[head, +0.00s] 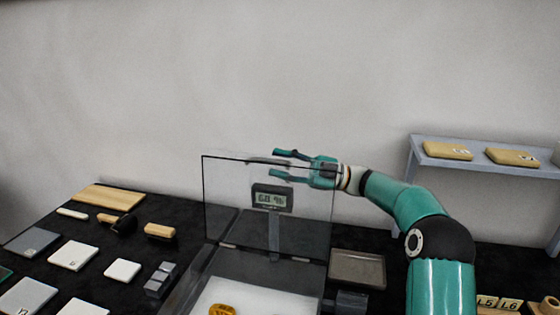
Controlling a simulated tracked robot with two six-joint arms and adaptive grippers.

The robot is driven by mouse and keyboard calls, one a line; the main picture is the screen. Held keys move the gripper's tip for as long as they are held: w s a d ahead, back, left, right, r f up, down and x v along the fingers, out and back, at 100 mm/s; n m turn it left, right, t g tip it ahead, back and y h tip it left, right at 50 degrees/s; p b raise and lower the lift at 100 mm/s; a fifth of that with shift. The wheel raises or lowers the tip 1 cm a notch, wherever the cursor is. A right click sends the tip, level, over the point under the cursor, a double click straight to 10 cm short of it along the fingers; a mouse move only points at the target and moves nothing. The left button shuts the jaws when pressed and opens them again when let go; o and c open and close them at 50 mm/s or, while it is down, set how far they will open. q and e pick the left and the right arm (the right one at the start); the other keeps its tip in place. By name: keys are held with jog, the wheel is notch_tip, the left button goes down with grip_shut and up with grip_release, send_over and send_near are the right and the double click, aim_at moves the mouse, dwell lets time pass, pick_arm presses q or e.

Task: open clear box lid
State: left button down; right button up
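The clear box stands on the black table, with its dark-framed base (196,279) at the lower centre. Its transparent lid (222,195) is raised and stands about upright on hinges at the back of the base. My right gripper (273,163) reaches in from the right at the lid's top edge. Its two teal fingers are apart, one above the edge and one below it. A small greyish piece on the edge shows near the fingertips; I cannot tell whether they touch it. My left gripper is not in view.
A humidity display (272,198) shows through the lid. A yellow piece (222,310) lies in the box. A grey tray (357,269) sits to its right. Pale tiles (73,256), a brush and blocks lie left. A grey shelf (480,165) stands behind my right arm.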

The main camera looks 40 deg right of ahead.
aim_at(288, 170)
jog(key=shift+w+a+r, duration=0.1)
jog(key=shift+a, duration=0.15)
grip_shut()
